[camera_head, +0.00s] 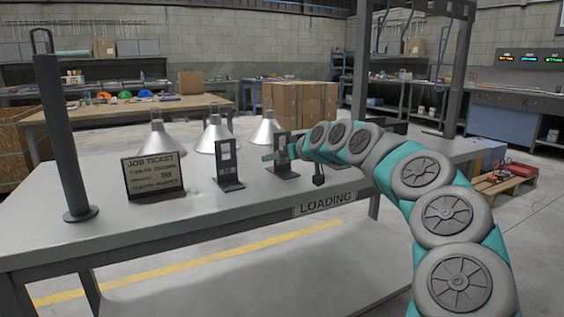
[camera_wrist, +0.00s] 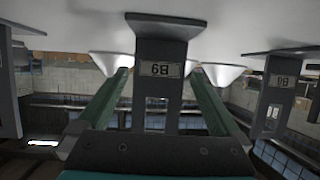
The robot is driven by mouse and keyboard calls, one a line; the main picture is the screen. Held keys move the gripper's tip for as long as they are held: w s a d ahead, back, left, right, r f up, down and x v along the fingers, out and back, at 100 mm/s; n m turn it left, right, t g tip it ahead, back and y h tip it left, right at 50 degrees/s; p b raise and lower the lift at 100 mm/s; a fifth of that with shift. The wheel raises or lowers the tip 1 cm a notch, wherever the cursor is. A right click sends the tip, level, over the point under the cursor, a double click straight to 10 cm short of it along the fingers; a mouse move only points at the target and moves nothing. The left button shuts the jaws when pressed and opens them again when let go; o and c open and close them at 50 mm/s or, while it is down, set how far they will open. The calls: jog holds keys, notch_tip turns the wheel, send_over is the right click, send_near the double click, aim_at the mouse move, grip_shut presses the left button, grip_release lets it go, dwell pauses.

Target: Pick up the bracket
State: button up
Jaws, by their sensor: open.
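A dark upright bracket (camera_head: 282,172) with a flat foot stands on the grey bench (camera_head: 130,217), in the middle of a row. In the upside-down wrist view, the same bracket (camera_wrist: 160,48) fills the centre with a pale label on its post. My gripper (camera_wrist: 159,76) is open, with one teal finger on each side of this post; contact cannot be told. In the head view my gripper (camera_head: 281,154) is at the middle bracket and partly covers it. Another bracket (camera_head: 229,170) stands to the left. A third dark piece (camera_head: 319,171) at the right is partly hidden by my arm.
Several silver hoods (camera_head: 214,136) stand behind the brackets. A job ticket sign (camera_head: 154,176) stands at the left, near a tall dark post (camera_head: 62,135). A LOADING plate (camera_head: 325,203) marks the bench's front edge. The bench front is clear.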

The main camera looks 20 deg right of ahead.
jog(key=shift+x, duration=1.6)
grip_shut()
